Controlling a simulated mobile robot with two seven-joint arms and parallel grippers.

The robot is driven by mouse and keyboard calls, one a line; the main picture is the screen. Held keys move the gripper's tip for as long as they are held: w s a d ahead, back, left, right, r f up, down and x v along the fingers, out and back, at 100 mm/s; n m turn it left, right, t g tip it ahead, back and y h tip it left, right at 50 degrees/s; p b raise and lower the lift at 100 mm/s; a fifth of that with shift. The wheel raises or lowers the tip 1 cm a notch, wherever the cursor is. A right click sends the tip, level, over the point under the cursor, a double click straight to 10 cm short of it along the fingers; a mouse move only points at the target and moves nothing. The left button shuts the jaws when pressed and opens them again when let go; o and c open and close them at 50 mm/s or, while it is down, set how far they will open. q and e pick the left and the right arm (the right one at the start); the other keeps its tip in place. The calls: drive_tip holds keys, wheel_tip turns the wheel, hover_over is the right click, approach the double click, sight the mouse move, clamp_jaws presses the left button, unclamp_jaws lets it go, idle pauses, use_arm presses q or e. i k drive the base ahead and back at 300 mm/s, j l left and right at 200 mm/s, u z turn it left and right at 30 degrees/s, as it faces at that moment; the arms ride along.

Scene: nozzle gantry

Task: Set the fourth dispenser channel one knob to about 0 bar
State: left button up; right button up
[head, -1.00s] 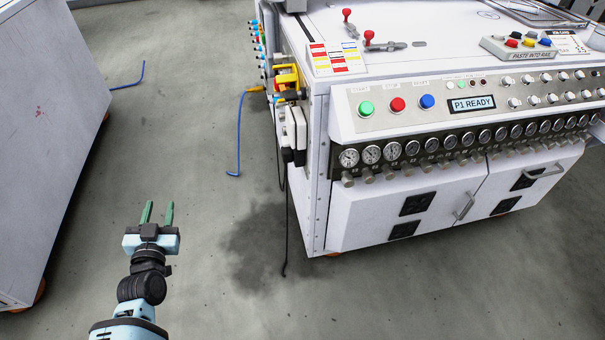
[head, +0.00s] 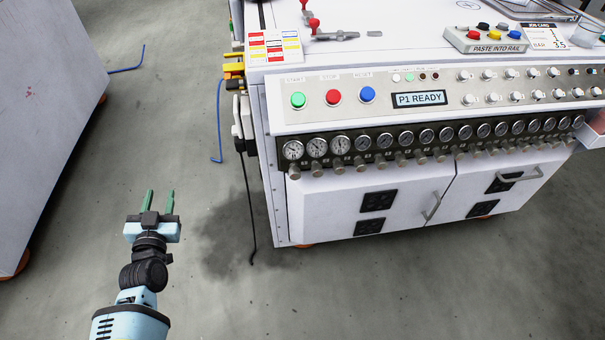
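A long row of round dial gauges (head: 427,137) runs along the dark strip on the white machine's front, with a small grey knob under each; the first knob (head: 295,171) is at the left end. The labels between them are too small to read, so I cannot tell which knob is the fourth dispenser's channel one, nor its pressure. My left gripper (head: 158,199) is open and empty, its two green fingers apart, over the floor to the left of the machine. It touches nothing. My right gripper is not in view.
Above the gauges are green, red and blue buttons (head: 333,97) and a "P1 READY" display (head: 419,99). Cabinet doors with handles (head: 431,208) are below. A black cable (head: 248,210) hangs at the left corner.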

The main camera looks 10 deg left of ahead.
sight(295, 174)
drive_tip(key=l, duration=0.85)
drive_tip(key=i+l, duration=0.1)
drive_tip(key=l, duration=0.75)
